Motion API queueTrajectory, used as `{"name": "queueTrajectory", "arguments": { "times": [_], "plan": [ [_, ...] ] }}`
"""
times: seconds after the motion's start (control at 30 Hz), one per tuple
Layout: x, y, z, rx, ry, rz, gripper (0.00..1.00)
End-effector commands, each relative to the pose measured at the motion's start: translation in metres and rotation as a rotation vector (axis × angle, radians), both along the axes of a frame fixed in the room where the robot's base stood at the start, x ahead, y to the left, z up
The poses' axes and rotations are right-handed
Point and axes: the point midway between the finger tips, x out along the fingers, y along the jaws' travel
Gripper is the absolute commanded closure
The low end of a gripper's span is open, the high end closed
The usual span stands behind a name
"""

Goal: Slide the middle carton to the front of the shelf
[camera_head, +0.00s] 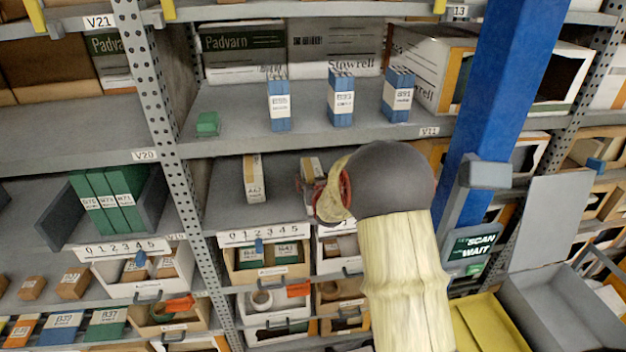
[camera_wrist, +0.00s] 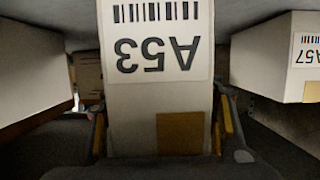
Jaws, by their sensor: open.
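The middle carton (camera_wrist: 150,100), white with an A53 label and a tan patch, fills the centre of the wrist view, its label upside down. In the head view only part of the middle carton (camera_head: 313,166) shows behind my wrist. My gripper (camera_wrist: 163,125) is open, with one finger on each side of this carton; I cannot tell whether they touch it. In the head view my gripper (camera_head: 322,190) is largely hidden by my wrist.
A neighbouring carton (camera_head: 253,178) stands to the left on the same shelf; the wrist view shows it as A57 (camera_wrist: 270,60) at right. Another carton (camera_wrist: 30,75) is at left there. A shelf board (camera_head: 300,125) with blue cartons is above; bins (camera_head: 265,262) are below.

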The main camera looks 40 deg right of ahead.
Motion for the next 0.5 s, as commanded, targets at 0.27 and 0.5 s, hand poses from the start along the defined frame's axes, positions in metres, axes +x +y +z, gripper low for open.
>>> {"name": "queueTrajectory", "arguments": {
  "times": [0.27, 0.5],
  "plan": [
    [0.0002, -0.0001, 0.0009, 0.0, -0.001, 0.0, 0.32],
    [-0.0033, 0.0014, 0.0024, -0.001, -0.002, 0.0, 0.32]
  ]
}}
